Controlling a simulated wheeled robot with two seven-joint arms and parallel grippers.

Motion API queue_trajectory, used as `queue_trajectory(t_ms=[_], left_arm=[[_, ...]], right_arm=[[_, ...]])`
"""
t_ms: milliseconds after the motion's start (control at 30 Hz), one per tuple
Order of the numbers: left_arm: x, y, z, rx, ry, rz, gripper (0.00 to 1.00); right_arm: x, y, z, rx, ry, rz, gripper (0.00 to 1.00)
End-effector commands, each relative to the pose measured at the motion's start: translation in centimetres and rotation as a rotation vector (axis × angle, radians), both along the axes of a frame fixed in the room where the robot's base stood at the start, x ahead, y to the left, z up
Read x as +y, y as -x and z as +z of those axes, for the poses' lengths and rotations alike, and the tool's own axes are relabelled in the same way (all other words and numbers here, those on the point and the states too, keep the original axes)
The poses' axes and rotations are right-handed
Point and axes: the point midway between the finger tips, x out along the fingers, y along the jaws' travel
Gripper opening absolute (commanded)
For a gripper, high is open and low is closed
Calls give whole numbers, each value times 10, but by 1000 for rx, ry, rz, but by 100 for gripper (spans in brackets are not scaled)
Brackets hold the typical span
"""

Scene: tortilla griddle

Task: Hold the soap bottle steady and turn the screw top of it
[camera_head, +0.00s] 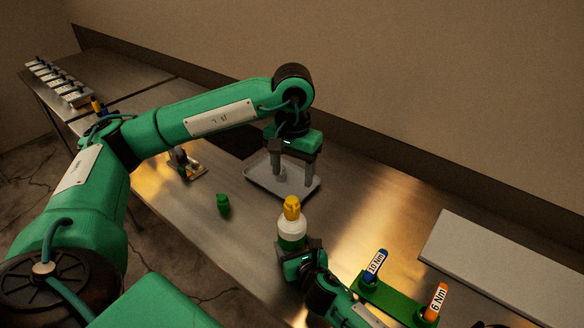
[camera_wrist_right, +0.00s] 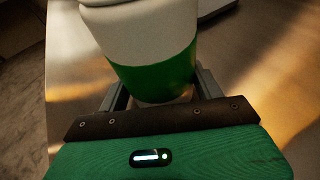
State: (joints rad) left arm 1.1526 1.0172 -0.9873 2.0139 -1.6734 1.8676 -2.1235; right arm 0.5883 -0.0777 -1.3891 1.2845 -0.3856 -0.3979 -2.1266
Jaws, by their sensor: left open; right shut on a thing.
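The soap bottle (camera_head: 291,229) stands upright on the metal table, white with a green band and a yellow screw top (camera_head: 292,207). My right gripper (camera_head: 290,251) is shut on the lower part of the bottle. In the right wrist view the bottle body (camera_wrist_right: 155,50) fills the space between the fingers, and its top is cut off. My left gripper (camera_head: 295,177) is open, fingers pointing down, above and behind the bottle, over a grey tray. It is empty and apart from the yellow top.
The grey tray (camera_head: 256,176) lies behind the bottle. A small green bottle (camera_head: 223,204) stands to the left. A pale slab (camera_head: 490,262) lies at the right.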

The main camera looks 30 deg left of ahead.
Motion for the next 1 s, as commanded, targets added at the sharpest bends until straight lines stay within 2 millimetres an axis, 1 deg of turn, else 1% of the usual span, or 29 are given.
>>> queue_trajectory(t_ms=[100,700,900,1000], left_arm=[[0,0,1,-2,0,191,62],[0,1,3,-7,-1,1166,62],[0,1,4,-8,-1,1394,62],[0,1,4,-8,-1,1457,62]], right_arm=[[0,0,0,0,0,0,37],[0,0,0,0,0,0,37],[0,0,0,0,0,0,37],[0,0,0,0,0,0,37]])
